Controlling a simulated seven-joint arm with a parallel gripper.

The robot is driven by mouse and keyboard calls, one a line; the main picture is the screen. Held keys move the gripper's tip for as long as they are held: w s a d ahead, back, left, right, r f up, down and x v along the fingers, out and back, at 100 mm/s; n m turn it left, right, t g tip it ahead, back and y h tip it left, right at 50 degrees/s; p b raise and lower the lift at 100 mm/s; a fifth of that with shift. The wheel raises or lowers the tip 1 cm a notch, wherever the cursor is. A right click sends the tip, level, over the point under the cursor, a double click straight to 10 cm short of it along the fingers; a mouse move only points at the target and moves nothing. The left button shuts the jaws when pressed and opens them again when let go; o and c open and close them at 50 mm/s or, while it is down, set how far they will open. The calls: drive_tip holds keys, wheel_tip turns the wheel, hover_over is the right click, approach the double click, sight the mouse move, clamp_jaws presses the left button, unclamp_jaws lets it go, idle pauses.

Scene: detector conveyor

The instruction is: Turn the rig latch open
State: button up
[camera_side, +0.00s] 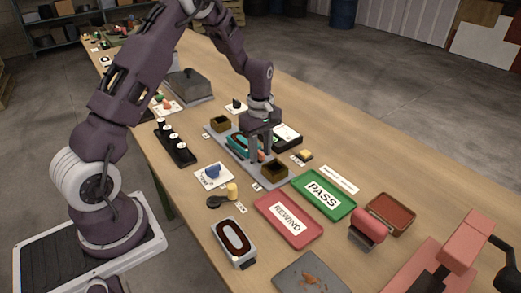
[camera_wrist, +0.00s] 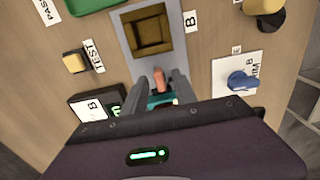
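The rig is a long grey plate (camera_side: 226,141) with a brown square socket at each end and a teal body (camera_side: 238,146) between them. The near socket (camera_side: 274,169) also shows in the wrist view (camera_wrist: 151,32). My gripper (camera_side: 261,155) points down over the rig, beside the near socket. In the wrist view its two fingers (camera_wrist: 168,78) stand apart. A salmon-coloured piece (camera_wrist: 158,84), possibly the latch, shows between them, with teal below it. I see a gap beside this piece; contact cannot be told. My gripper hides much of the teal body.
A blue knob (camera_side: 212,171) on a white card and a yellow knob (camera_side: 232,190) stand left of the rig. A yellow button (camera_side: 305,155) and a dark display box (camera_side: 287,137) are on its right. Red REWIND (camera_side: 288,218) and green PASS (camera_side: 324,194) trays lie nearer.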

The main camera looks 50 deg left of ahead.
clamp_jaws()
drive_tip(key=shift+m, duration=0.4)
drive_tip(key=m, duration=0.3)
drive_tip(key=shift+m, duration=0.4)
drive_tip(key=m, duration=0.4)
drive_tip(key=shift+s+m, duration=0.1)
drive_tip(key=shift+m, duration=0.2)
drive_tip(key=m, duration=0.4)
drive_tip(key=shift+a, duration=0.1)
drive_tip(key=shift+s+a+m, duration=0.1)
drive_tip(key=shift+m, duration=2.2)
